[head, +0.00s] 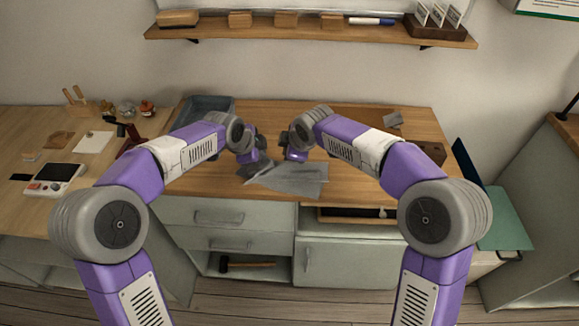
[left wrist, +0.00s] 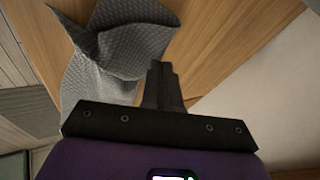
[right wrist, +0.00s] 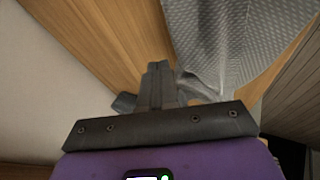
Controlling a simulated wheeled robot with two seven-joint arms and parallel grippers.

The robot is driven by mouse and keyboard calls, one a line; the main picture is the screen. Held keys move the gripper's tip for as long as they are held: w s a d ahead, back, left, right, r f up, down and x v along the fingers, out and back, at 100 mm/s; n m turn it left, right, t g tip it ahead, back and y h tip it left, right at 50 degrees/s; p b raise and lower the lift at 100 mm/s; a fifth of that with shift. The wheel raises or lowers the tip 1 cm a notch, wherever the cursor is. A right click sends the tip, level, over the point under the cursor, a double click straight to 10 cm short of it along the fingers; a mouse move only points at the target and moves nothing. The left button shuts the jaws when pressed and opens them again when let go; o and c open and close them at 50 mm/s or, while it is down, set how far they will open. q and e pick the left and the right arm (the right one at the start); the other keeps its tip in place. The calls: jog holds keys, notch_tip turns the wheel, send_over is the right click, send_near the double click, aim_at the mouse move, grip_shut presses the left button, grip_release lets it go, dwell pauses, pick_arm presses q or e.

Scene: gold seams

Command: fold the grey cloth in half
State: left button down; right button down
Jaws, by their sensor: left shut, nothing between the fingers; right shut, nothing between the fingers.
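The grey cloth (head: 298,180) lies crumpled on the wooden desk top, near its front edge, with part of it turned over itself. In the left wrist view the cloth (left wrist: 105,75) has a raised, bent flap and lies beside the fingers, apart from them. My left gripper (head: 252,162) is shut and empty at the cloth's left side. In the right wrist view the cloth (right wrist: 240,45) spreads to the right of the fingers. My right gripper (right wrist: 157,75) is shut and empty by the cloth's far edge. In the head view my arms hide part of the cloth's far side.
A blue-grey tray (head: 207,105) stands at the back left of the desk. A wall shelf (head: 310,31) runs behind. The desk's back middle is clear.

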jog(key=shift+f, duration=0.3)
